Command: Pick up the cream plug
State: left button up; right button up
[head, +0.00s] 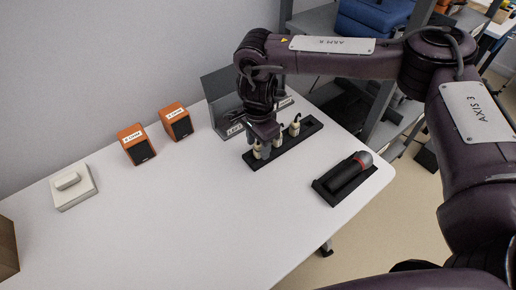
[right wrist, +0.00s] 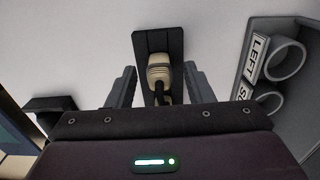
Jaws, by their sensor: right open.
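My right gripper points down over the left part of the holder. In the right wrist view, a cream plug (right wrist: 159,72) with a dark cable stands between the two open fingers of this gripper (right wrist: 159,69), with a gap visible on both sides. The black holder (right wrist: 150,39) shows behind it. My left gripper is not in view.
A grey panel with sockets (right wrist: 284,62) labelled "LEFT" stands behind the holder. Two orange speakers (head: 136,144) (head: 176,122) and a cream box (head: 74,192) are to the left. A black microphone (head: 348,174) lies in a tray at right. The white table's (head: 200,225) front is clear.

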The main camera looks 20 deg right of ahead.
jog(key=shift+s+f, duration=0.1)
jog(key=shift+f, duration=0.05)
grip_shut()
dwell(0.4)
